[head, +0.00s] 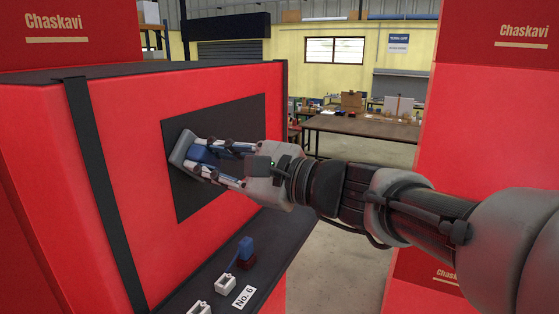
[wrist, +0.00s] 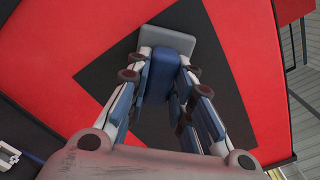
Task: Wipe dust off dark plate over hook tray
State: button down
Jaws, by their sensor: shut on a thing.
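The dark plate (head: 238,125) is a dark rectangle on the red face of the lightbox; it fills the middle of the wrist view (wrist: 110,68). My gripper (head: 222,160) is shut on the blue handle of a wiper with a grey head (head: 181,149). In the wrist view the blue handle (wrist: 161,75) lies between my fingers and the grey head (wrist: 167,40) is beyond them. The head is at the plate's left part, and I cannot tell for sure whether it touches. The dark hook tray (head: 275,245) runs below the plate. No dust can be made out.
On the tray are a blue piece on a dark red base (head: 245,252), white holders (head: 225,284) and a "No. 6" label (head: 244,297). A black strap (head: 105,190) crosses the red box (head: 55,160) at left. A workbench (head: 365,125) stands far behind.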

jog(key=shift+w+d+p, duration=0.25)
jog(key=shift+w+d, duration=0.4)
jog(key=shift+w, duration=0.95)
jog(key=shift+w+d+p, duration=0.2)
jog(key=shift+w+d, duration=0.5)
jog(key=shift+w, duration=0.9)
jog(key=shift+w+d+p, duration=0.25)
jog(key=shift+w+d, duration=0.4)
jog(key=shift+w, duration=0.95)
jog(key=shift+w+d+p, duration=0.4)
jog(key=shift+w+p, duration=0.05)
jog(key=shift+w, duration=0.6)
jog(key=shift+w+d+p, duration=0.45)
jog(key=shift+w+p, duration=0.05)
jog(key=shift+w, duration=0.55)
jog(key=shift+w+d+p, duration=0.4)
jog(key=shift+w+p, duration=0.05)
jog(key=shift+w, duration=0.6)
jog(key=b+v, duration=0.1)
jog(key=v, duration=0.5)
jog(key=v, duration=0.3)
jog(key=shift+b, duration=0.3)
